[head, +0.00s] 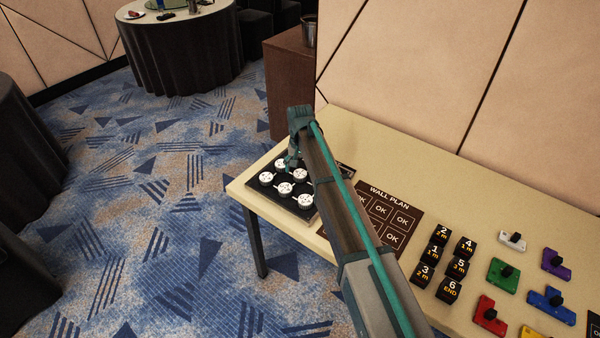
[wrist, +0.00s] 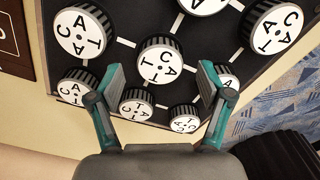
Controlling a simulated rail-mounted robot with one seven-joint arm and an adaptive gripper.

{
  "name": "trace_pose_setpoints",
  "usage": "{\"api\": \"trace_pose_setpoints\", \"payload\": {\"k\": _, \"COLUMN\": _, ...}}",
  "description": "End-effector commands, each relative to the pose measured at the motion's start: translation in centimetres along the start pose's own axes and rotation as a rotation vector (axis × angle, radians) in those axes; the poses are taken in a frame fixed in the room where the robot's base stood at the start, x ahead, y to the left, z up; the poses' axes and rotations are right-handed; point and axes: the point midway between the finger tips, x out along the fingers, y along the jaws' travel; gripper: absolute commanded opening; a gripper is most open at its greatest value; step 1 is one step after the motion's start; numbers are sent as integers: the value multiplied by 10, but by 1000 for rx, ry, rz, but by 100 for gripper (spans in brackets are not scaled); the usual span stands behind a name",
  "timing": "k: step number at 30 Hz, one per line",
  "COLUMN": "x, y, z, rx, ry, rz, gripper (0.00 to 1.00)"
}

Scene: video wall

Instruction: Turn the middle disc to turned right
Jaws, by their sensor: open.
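The middle disc (wrist: 160,60) is a white-faced round knob with a dark ribbed rim, with the letters C, A, T around its centre dot. It sits on a black panel (wrist: 120,12) among similar discs joined by pale lines. My gripper (wrist: 162,82) is open and empty. Its teal fingers stand apart to the left and right of the disc's lower part in the wrist view; I cannot tell whether they touch it. In the head view my gripper (head: 291,161) is over the far part of the panel, and my arm hides some of the discs.
Neighbouring discs (wrist: 80,31) (wrist: 277,27) stand close around. On the table (head: 455,180) are a wall plan sheet (head: 403,219), black numbered blocks (head: 434,253) and coloured pieces with black knobs (head: 503,273). The panel lies near the table's left end, with a wall behind the table.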

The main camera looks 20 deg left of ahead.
Motion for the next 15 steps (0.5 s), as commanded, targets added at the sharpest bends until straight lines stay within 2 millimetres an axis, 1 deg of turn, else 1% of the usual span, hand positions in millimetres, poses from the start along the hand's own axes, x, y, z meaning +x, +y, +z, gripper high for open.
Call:
{"api": "trace_pose_setpoints", "payload": {"k": 1, "x": -10, "y": 0, "z": 0, "rx": 0, "ry": 3, "rz": -1, "gripper": 79}}
{"api": "trace_pose_setpoints", "payload": {"k": 9, "x": -62, "y": 0, "z": -1, "rx": 0, "ry": 3, "rz": -1, "gripper": 79}}
{"api": "trace_pose_setpoints", "payload": {"k": 15, "x": -88, "y": 0, "z": 0, "rx": 0, "ry": 2, "rz": -1, "gripper": 79}}
